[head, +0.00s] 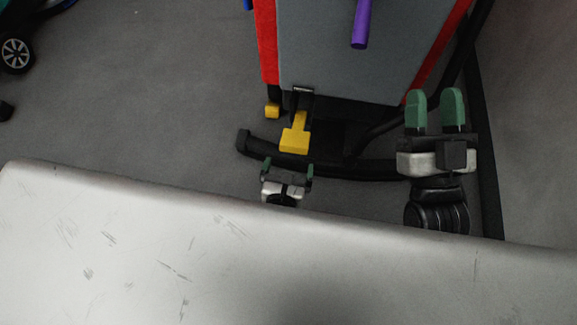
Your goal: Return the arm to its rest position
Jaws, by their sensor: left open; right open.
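My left gripper (288,168) is low in the middle of the head view, small and partly cut off by the pale surface in front. Its two green-tipped fingers are apart with nothing between them. It is just below a yellow pedal (295,138) and close to the black curved bar in the picture; I cannot tell whether it touches. My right gripper (434,98) is at the right, larger in view, with its green fingers pointing up the picture. They are apart and empty. It overlaps the right end of the black bar in view.
A scrubber machine with a grey panel (335,50) and red sides stands ahead. A purple handle (362,22) hangs on it. The black curved bar (345,168) runs along its foot. A wheel (15,54) shows at far left. The grey floor (150,100) on the left is clear.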

